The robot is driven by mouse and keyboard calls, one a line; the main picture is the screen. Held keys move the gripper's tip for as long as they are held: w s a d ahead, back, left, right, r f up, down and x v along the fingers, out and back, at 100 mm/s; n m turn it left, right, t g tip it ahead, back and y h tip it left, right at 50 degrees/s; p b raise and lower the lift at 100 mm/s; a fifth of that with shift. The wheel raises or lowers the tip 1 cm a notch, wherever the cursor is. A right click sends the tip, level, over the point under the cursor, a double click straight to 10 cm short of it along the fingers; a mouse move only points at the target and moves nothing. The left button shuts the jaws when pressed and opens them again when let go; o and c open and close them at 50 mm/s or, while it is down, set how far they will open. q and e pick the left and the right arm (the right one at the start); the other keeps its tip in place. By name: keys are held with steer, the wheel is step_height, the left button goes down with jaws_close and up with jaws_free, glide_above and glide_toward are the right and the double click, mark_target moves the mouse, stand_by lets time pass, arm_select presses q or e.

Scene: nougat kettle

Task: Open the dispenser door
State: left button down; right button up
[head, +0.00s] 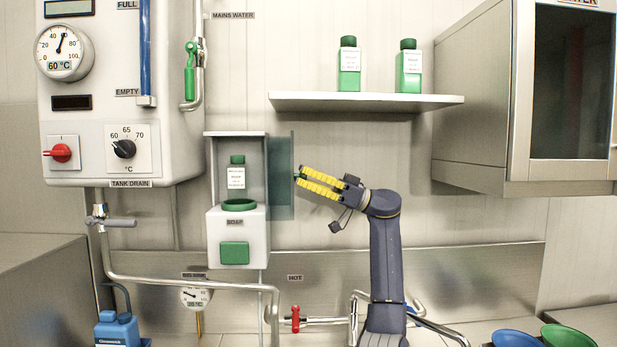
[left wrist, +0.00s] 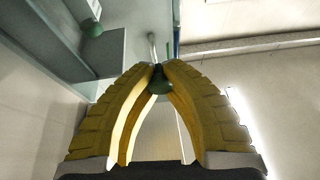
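The soap dispenser (head: 239,222) is a white wall box with a green button and a bottle (head: 237,177) in its upper compartment. Its translucent door (head: 281,178) stands swung out at the compartment's right side, leaving the front uncovered. My left gripper (head: 299,177), with yellow fingers, reaches the door's outer edge from the right. In the left wrist view its fingertips close around the green door knob (left wrist: 160,82). The door (left wrist: 145,35) also shows beyond the fingertips there. My right gripper is in neither view.
A shelf (head: 365,102) with two green-and-white bottles is above my gripper. A metal cabinet (head: 475,95) hangs at the right. The tank (head: 120,100) is left of the dispenser. Pipes and a red-handled valve (head: 295,318) run below.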

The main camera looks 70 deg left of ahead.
arm_select(q)
steer(key=shift+f, duration=0.2)
steer(key=c, duration=1.6)
jaws_free()
steer(key=shift+w+a, duration=0.1)
steer(key=shift+w, duration=0.05)
steer(key=shift+o, duration=0.7)
steer(key=shift+r, duration=0.1)
steer(key=v, duration=1.2)
